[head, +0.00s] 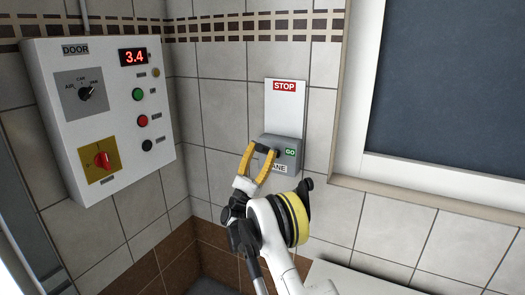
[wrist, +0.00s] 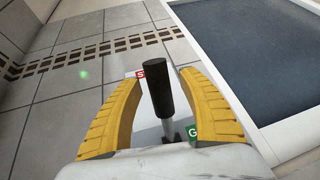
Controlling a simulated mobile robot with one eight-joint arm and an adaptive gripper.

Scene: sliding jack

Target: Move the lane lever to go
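The lane lever's black handle (wrist: 157,75) stands up between my gripper's two yellow fingers in the wrist view, with a visible gap on each side. Its metal stem (wrist: 168,130) runs down behind my gripper. My gripper (head: 262,148) is open around the handle, at the front of the grey lever box (head: 291,143) on the wall. The green GO label (head: 290,152) is on the box, right of the handle. The red STOP label (head: 284,87) is at the top of the white plate above. A finger partly covers the LANE label (head: 279,169).
A white DOOR control panel (head: 100,120) with knobs, buttons and a red 3.4 display hangs on the left wall. A framed dark window (head: 450,85) is at the right. The tiled wall around the lever box is clear.

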